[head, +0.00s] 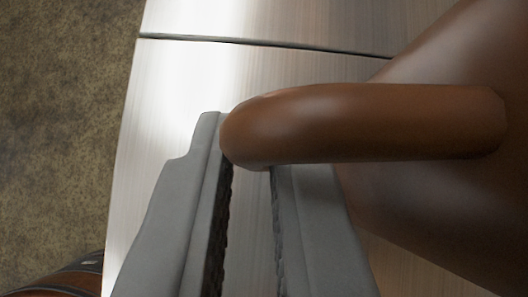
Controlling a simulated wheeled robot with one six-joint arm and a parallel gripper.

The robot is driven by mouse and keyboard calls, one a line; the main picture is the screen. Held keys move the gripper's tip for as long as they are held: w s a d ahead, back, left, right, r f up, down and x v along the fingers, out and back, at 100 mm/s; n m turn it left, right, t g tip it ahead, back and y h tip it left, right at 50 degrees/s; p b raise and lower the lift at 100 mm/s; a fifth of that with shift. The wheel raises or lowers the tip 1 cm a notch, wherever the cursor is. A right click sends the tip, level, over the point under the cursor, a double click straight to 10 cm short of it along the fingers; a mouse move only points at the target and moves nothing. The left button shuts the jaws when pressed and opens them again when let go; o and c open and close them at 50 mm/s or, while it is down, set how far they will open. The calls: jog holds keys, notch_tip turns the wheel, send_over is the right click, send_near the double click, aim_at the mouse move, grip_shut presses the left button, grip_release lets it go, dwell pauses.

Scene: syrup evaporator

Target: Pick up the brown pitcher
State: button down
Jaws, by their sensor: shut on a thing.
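The brown pitcher (430,205) fills the right side of the head view, with only part of its rounded body showing. Its thick brown handle (370,122) reaches left from the body and bends down at its left end. My gripper (243,165) has its two grey fingers at this bent end, one on each side of it. The gripper is shut on the handle. The handle hides the tip of the right finger. The pitcher's rim and base are outside the view, so I cannot tell whether it stands on the surface.
A shiny brushed-metal surface (170,90) lies behind the pitcher, with a dark seam across its upper part. Its left edge borders a mottled brown floor (55,130). A reddish-brown object with dark bands (65,280) shows at the lower left corner.

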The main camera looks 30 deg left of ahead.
notch_tip(320, 180, up, 9)
dwell(1.0)
jog(key=shift+r, duration=0.15)
jog(key=shift+s, duration=0.1)
